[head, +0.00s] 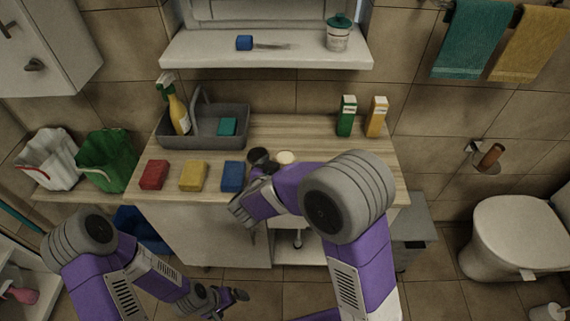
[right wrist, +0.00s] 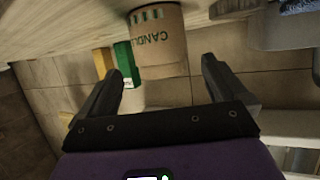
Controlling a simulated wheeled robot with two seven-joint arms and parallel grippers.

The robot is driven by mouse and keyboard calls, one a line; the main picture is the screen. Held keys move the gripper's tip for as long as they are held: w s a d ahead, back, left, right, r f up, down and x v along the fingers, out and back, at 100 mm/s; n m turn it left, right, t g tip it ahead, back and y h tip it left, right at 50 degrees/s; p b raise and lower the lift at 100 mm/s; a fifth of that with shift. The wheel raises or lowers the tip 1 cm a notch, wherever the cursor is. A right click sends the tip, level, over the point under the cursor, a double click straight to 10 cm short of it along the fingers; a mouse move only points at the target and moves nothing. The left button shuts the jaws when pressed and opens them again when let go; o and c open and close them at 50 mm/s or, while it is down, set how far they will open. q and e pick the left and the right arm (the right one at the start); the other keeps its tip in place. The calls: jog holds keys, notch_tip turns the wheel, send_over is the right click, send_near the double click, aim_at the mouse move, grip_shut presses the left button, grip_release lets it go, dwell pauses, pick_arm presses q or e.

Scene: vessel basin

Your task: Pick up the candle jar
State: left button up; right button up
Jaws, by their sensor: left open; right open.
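The candle jar (right wrist: 160,45) is tan with a "CANDLE" label and green marks, and stands on the counter in the right wrist view. In the head view its pale round top (head: 286,157) shows just behind my right arm, which hides the rest. My right gripper (right wrist: 162,70) is open, its two fingers pointing toward the jar, with the jar ahead between them and not gripped. In the head view my right gripper (head: 262,163) is low over the counter's front, beside the blue block. My left gripper (head: 228,301) is open and empty, low in front of the cabinet.
Red (head: 154,174), yellow (head: 193,175) and blue (head: 232,176) blocks line the wooden counter (head: 290,126) front. A grey caddy (head: 203,142) with a spray bottle stands behind them. Green (head: 346,117) and yellow (head: 376,118) cartons stand at back right. A shelf (head: 265,52) hangs above.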

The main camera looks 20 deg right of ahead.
aim_at(286, 161)
jog(key=b+x, duration=0.1)
jog(key=x, duration=0.3)
jog(key=shift+a+f+b, duration=0.15)
jog(key=shift+f+b, duration=0.25)
jog(key=shift+w+d, duration=0.2)
jog(key=shift+w, duration=0.05)
jog(key=shift+r, duration=0.1)
jog(key=c, duration=1.3)
